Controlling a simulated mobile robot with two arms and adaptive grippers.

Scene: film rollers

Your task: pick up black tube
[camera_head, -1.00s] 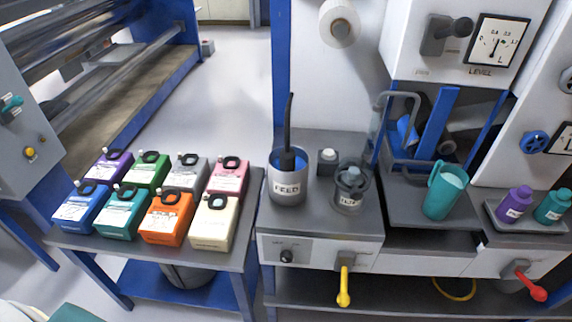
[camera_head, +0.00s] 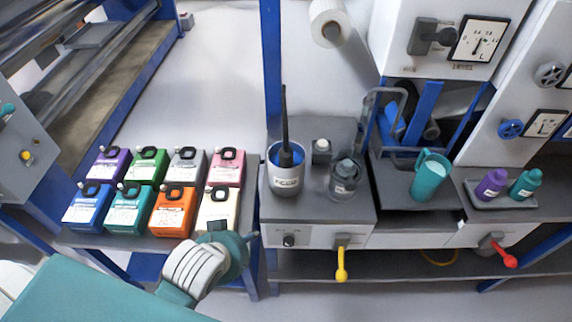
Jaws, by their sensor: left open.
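The black tube (camera_head: 285,125) stands upright in the grey metal cup marked FEED (camera_head: 287,178), with blue showing inside the cup. The cup sits on the grey bench at the middle of the head view. My left arm comes in from the lower left, and my left gripper (camera_head: 248,238) is in front of the cream canister, below and left of the cup. It is open and apart from the tube; its fingers are small and partly hidden by the wrist. My right gripper is not in view.
Several coloured canisters (camera_head: 125,207) stand on the left table. Beside the cup are a glass jar (camera_head: 345,178) and a small white-capped bottle (camera_head: 321,151). A teal jug (camera_head: 429,176) stands further right. A blue post (camera_head: 270,70) rises behind the cup.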

